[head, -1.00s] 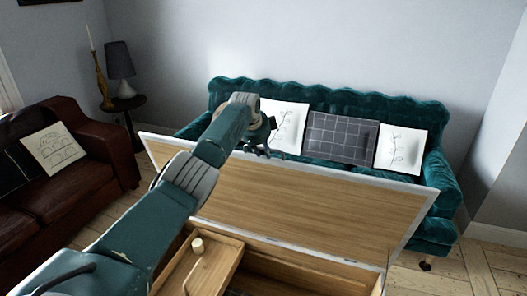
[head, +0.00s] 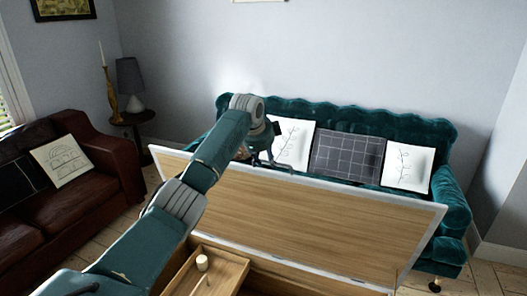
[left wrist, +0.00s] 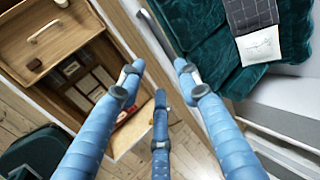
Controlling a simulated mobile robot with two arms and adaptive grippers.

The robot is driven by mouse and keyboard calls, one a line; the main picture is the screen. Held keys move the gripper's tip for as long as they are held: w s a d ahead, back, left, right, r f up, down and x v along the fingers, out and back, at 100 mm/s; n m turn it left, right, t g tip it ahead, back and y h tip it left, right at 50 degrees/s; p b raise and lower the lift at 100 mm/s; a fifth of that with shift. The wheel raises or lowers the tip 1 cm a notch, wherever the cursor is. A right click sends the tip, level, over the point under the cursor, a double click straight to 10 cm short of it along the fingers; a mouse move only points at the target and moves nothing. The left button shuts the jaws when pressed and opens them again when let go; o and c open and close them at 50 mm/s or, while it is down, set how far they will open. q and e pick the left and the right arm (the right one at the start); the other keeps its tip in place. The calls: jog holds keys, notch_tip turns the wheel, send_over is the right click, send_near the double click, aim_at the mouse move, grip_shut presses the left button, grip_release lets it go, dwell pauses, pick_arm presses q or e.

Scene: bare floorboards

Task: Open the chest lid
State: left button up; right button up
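The chest lid (head: 310,225) stands raised and tilted up in the head view, its wooden inner face toward me and a pale rim around it. Below it, the chest (head: 285,284) shows only its upper part; the rest is cut off by the frame. A wooden tray (head: 228,266) with a pale knob sits inside. My left gripper (head: 268,158) is at the lid's top edge, partly behind it. In the left wrist view, its blue fingers (left wrist: 158,78) are spread apart, with the lid's edge (left wrist: 196,108) passing between or beside them; contact is unclear. My right gripper is not in view.
A teal sofa (head: 445,190) with cushions stands close behind the lid. A brown leather sofa (head: 105,180) is at the left. A small side table (head: 133,119) with a lamp and candlestick stands in the back corner. Some floor is free at the right.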

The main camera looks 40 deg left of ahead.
pick_arm(q)
jog(key=v, duration=0.6)
jog(key=shift+w, duration=0.1)
